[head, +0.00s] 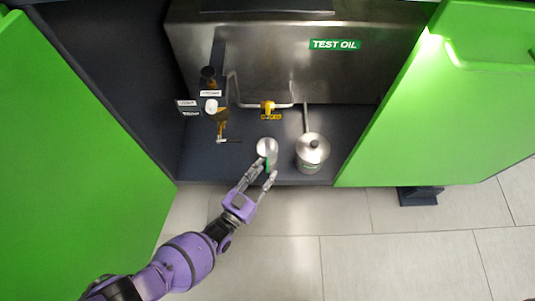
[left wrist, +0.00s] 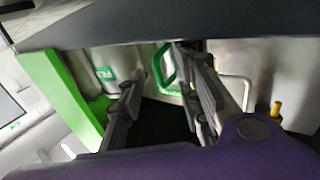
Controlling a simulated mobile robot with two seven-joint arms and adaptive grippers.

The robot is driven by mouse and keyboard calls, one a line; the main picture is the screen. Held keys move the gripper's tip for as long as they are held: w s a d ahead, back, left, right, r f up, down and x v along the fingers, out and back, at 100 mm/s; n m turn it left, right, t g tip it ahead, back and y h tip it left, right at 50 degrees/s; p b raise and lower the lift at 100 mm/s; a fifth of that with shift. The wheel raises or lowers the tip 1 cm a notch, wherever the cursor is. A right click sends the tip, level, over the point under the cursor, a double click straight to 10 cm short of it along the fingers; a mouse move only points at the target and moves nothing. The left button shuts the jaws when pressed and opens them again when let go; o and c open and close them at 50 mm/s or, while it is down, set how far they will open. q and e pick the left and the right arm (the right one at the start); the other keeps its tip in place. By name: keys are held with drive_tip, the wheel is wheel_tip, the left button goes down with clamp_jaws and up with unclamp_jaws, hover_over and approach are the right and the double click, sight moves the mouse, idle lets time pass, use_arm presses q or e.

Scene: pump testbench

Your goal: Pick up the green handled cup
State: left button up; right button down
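The metal cup (head: 267,147) stands on the dark cabinet floor near its front edge, its round opening showing in the head view. Its green handle (head: 267,165) points toward the front. My left gripper (head: 267,170) is open, with its fingertips close to the handle. In the left wrist view the green handle (left wrist: 158,68) shows as a loop between the two spread fingers, nearer the right one. I cannot tell whether a finger touches it. The right finger partly hides what is behind it. My right gripper is not in view.
Behind are a yellow valve (head: 267,106), pipes and the TEST OIL tank (head: 270,65). Open green doors flank the cabinet at left (head: 70,170) and right (head: 440,110).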

use_arm(q)
drive_tip(key=shift+w+d, duration=0.15)
drive_tip(key=shift+w, duration=0.05)
clamp_jaws()
idle(0.4)
